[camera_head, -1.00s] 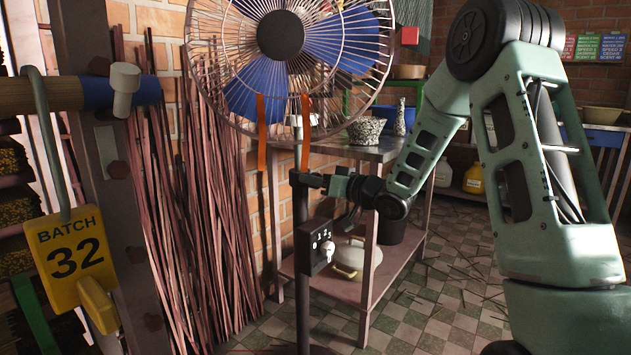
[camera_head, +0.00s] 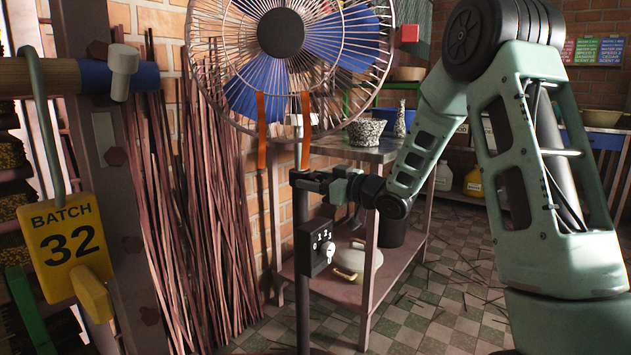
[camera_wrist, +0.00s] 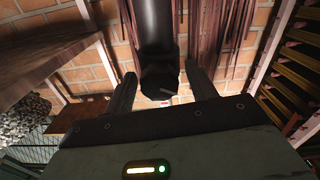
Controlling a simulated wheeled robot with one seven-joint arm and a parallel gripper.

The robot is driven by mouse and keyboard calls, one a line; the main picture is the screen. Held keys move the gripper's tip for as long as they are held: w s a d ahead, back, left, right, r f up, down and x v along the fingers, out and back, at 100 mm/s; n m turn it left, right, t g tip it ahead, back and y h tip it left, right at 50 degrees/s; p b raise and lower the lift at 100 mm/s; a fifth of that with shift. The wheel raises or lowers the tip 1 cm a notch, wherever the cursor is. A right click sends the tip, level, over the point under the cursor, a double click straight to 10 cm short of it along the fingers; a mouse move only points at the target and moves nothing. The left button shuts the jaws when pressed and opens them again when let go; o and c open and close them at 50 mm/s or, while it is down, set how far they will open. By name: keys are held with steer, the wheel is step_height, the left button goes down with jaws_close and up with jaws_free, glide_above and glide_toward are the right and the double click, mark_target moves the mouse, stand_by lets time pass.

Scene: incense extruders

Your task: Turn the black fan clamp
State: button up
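The black fan clamp (camera_head: 299,178) is a small dark fitting on the upright black pole (camera_head: 302,215) below the fan (camera_head: 281,33). My gripper (camera_head: 314,181) reaches it from the right, at the clamp's height. In the wrist view my gripper (camera_wrist: 161,88) has its two fingers apart, one on each side of the dark clamp end (camera_wrist: 159,80). Narrow gaps seem to show between clamp and fingers, so I see no firm grip. The far side of the clamp is hidden.
A control box (camera_head: 317,247) with a knob sits lower on the pole. A metal table (camera_head: 372,151) stands behind with a speckled pot (camera_head: 366,131). Thin sticks (camera_head: 217,210) lean on the brick wall. A yellow batch tag (camera_head: 65,248) hangs at left.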

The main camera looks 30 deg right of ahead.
steer(key=p+v, duration=0.3)
steer(key=v, duration=1.4)
steer(key=shift+s+p, duration=0.2)
steer(key=shift+p, duration=0.2)
steer(key=shift+w+d, duration=0.1)
steer(key=shift+d, duration=0.05)
